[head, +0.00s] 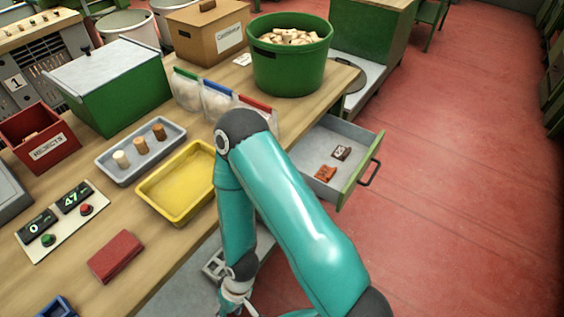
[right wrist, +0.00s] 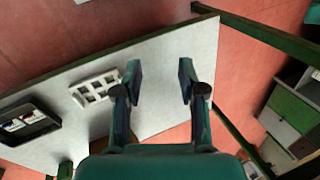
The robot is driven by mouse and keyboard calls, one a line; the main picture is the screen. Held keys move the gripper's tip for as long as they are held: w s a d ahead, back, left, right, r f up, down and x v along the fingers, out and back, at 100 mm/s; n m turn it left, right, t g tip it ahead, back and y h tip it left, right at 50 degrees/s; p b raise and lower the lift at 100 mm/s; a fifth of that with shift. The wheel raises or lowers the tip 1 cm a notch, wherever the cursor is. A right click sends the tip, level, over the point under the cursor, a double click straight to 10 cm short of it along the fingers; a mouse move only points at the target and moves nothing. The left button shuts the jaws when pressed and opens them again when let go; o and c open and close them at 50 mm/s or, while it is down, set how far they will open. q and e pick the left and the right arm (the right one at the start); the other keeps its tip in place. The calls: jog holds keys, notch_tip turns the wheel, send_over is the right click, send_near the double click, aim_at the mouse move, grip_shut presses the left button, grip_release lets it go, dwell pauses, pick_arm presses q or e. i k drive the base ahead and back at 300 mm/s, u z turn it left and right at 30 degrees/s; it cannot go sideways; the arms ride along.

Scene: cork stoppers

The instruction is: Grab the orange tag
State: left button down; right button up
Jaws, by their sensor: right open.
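The orange tag (head: 325,173) lies flat in the open drawer (head: 374,150), beside a dark brown tag (head: 341,153). Both tags are in the head view only. My right gripper (right wrist: 159,72) is open and empty in the right wrist view, its fingers spread over a pale grey surface. In the head view, my right arm reaches down past the table's front edge, left of the drawer. There the gripper is mostly cut off by the bottom edge. My left gripper is not in view.
A yellow tray (head: 176,187), a grey tray with cork stoppers (head: 109,166) and a green bin of corks (head: 292,75) stand on the table. A white holed rack (right wrist: 97,88) and a black tray (right wrist: 25,122) lie on the pale surface. The red floor right of the drawer is clear.

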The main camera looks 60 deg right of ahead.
aim_at(325, 174)
jog(key=u, duration=0.4)
jog(key=i, duration=0.1)
jog(key=u, duration=1)
jog(key=k, duration=1.65)
jog(key=z, duration=0.8)
jog(key=i, duration=0.25)
jog(key=z, duration=0.7)
jog(key=k, duration=0.5)
jog(key=z, duration=0.15)
jog(key=i, duration=0.2)
